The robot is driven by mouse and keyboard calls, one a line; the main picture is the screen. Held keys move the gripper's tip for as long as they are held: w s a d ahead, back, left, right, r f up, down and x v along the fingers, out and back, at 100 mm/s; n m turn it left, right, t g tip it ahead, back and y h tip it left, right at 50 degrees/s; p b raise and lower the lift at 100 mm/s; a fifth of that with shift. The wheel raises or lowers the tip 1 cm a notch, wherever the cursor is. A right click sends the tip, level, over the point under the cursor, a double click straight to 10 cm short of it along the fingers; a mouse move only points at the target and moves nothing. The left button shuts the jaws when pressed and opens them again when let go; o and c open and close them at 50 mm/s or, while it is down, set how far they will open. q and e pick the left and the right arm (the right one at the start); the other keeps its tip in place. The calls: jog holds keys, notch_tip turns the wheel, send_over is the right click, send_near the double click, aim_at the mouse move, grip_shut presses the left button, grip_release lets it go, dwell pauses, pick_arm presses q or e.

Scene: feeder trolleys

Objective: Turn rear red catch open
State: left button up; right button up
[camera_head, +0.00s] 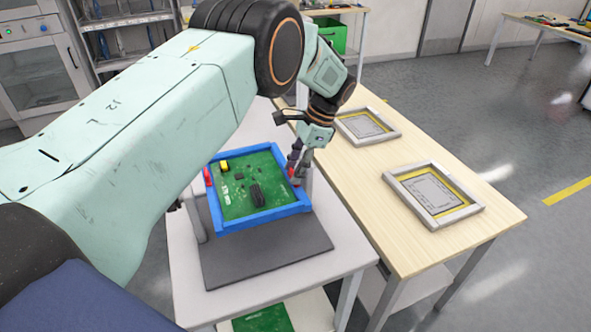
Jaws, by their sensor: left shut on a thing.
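A green circuit board (236,204) sits in a blue frame (262,221) on a dark grey mat on a white trolley. One red catch (207,177) shows at the frame's left edge. Another red catch (292,173) shows at the frame's right side, partly hidden by my left gripper. My left gripper (298,176) reaches down from above and is shut on this right-hand red catch. Whether this catch is turned is too small to tell. My right gripper is not in view.
A wooden table (423,245) stands to the right with two framed panels (434,192) on it. The dark mat (268,257) extends in front of the frame. Shelving and a green crate (332,36) stand at the back. Floor is open at right.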

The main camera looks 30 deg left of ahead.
pick_arm(q)
jog(key=shift+n, duration=0.6)
jog(key=o, duration=1.1)
jog(key=shift+o, duration=0.2)
jog(key=shift+r, duration=0.1)
jog(key=v, duration=1.1)
jog(key=shift+w+r, duration=0.35)
jog(key=shift+w, duration=0.05)
jog(key=shift+a, duration=0.1)
